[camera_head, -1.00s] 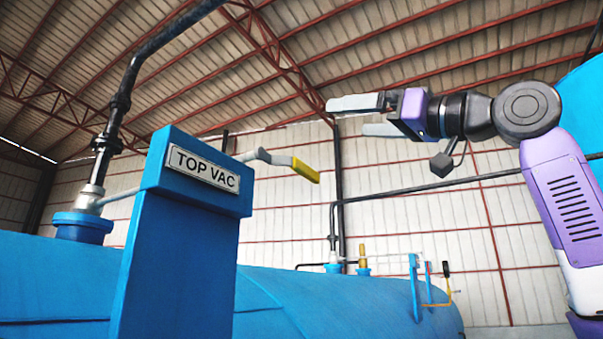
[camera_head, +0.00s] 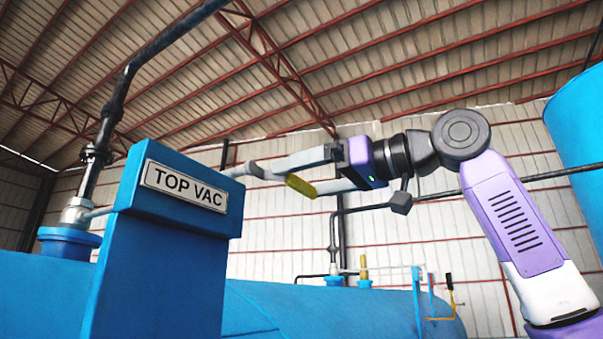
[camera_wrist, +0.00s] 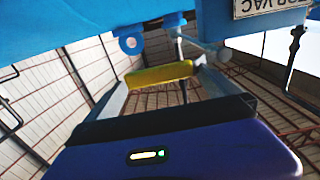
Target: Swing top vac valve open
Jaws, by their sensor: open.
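The top vac valve's lever has a yellow grip (camera_head: 301,186) and a grey arm that runs left to the blue post (camera_head: 160,265) with the TOP VAC sign (camera_head: 184,186). My gripper (camera_head: 296,178) is open, its two grey fingers pointing left at the lever.
A dark pipe (camera_head: 112,110) rises from a blue flange (camera_head: 68,241) at the left, behind the post. The blue vessel (camera_head: 265,308) lies below. Smaller valves and a blue pipe frame (camera_head: 417,292) stand on it farther right.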

